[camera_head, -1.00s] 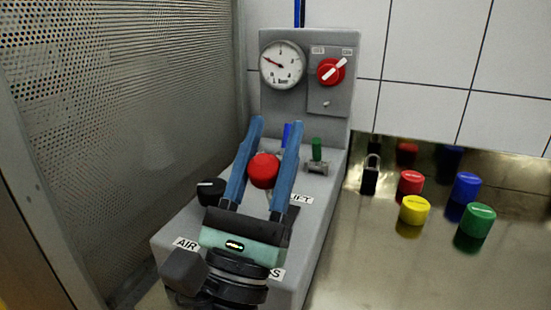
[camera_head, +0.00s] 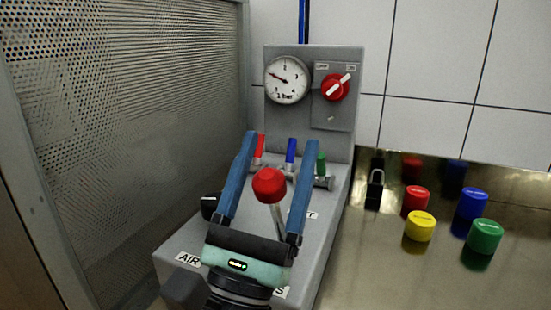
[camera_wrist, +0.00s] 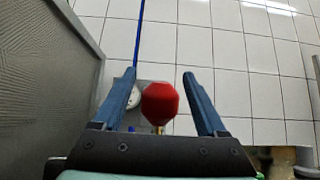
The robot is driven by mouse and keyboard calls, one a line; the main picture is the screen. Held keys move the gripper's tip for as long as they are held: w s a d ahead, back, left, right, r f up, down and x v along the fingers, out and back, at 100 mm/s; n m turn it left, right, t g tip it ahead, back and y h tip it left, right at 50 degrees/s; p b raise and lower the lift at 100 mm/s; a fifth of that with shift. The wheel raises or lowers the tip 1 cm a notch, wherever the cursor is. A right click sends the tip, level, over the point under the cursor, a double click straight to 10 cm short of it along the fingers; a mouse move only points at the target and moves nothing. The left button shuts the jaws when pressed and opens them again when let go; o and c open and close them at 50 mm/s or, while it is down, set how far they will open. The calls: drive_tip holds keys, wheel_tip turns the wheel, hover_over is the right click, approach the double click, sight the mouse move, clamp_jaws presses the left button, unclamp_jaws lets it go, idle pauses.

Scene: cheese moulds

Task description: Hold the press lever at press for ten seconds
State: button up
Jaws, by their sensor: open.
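The press lever is a metal rod with a red knob (camera_head: 269,185) on the grey control console (camera_head: 190,241). In the head view the rod stands up from the console and leans a little. My gripper (camera_head: 283,140) is open, with its blue fingers on either side of the red knob. In the wrist view the knob (camera_wrist: 160,103) sits between the fingers, with visible gaps to both. A label at the lever's right is mostly covered by my gripper. The "AIR" label (camera_head: 187,259) shows at the left.
A gauge (camera_head: 287,80) and a red rotary switch (camera_head: 335,87) are on the upright panel. Red, blue and green valve handles (camera_head: 291,150) stand behind the knob. A padlock (camera_head: 374,188) and several coloured caps (camera_head: 420,226) are at the right. A perforated panel (camera_head: 130,120) closes the left.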

drive_tip(key=b+v, duration=0.4)
drive_tip(key=v, duration=0.9)
